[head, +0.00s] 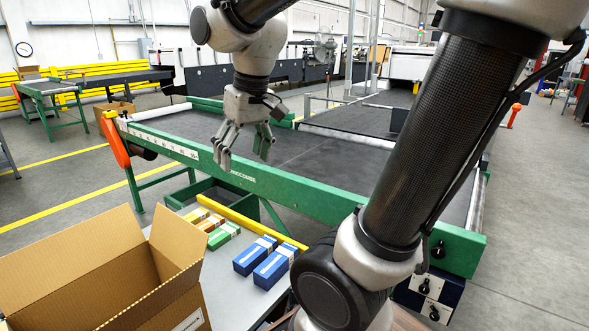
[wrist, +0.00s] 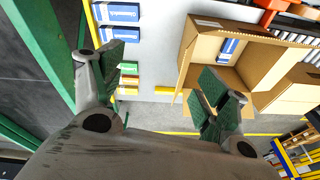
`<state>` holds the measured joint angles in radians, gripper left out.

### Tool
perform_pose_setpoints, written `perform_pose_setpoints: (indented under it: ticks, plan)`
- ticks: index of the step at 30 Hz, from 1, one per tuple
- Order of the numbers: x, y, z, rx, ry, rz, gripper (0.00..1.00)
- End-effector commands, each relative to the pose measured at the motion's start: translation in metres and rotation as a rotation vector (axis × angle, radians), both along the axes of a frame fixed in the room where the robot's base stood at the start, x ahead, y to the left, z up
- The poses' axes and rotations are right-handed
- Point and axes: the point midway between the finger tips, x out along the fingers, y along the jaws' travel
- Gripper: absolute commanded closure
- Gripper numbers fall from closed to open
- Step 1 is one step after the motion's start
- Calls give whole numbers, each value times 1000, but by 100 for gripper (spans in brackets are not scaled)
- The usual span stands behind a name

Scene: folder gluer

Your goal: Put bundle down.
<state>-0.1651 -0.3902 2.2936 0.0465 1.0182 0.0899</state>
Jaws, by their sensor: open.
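My gripper (head: 244,152) is open and empty, above the green side rail of the conveyor in the head view. Its fingers also show wide apart in the wrist view (wrist: 166,84). Two blue bundles with white bands, a right one (head: 273,266) and a left one (head: 254,255), lie side by side on the grey table (head: 252,300). A green bundle (head: 224,235), an orange-brown one and a yellow one lie farther left in the row. In the wrist view a blue-and-white bundle (wrist: 229,46) shows inside the open carton. Nothing is between my fingers.
The open cardboard carton (head: 85,250) stands at the left of the table, flaps up. A yellow bar (head: 235,222) runs along the table's back edge. The conveyor's dark belt (head: 310,160) is empty. The green rail (head: 330,200) lies between belt and table.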

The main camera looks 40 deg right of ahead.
Motion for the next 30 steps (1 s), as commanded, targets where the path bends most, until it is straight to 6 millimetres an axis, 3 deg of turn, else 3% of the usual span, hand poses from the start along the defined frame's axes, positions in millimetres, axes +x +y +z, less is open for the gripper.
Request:
perform_pose_setpoints:
  ticks: [1, 3, 9, 14, 26, 30]
  plan:
    - [-22, -15, 1, -6, -37, -19, 25]
    - [-47, -31, -2, -19, -77, -35, 25]
    - [-92, -55, -14, -48, -147, -65, 25]
    - [-101, -59, -18, -57, -163, -71, 25]
    - [-101, -59, -18, -56, -162, -70, 25]
    - [-101, -58, -18, -56, -162, -70, 49]
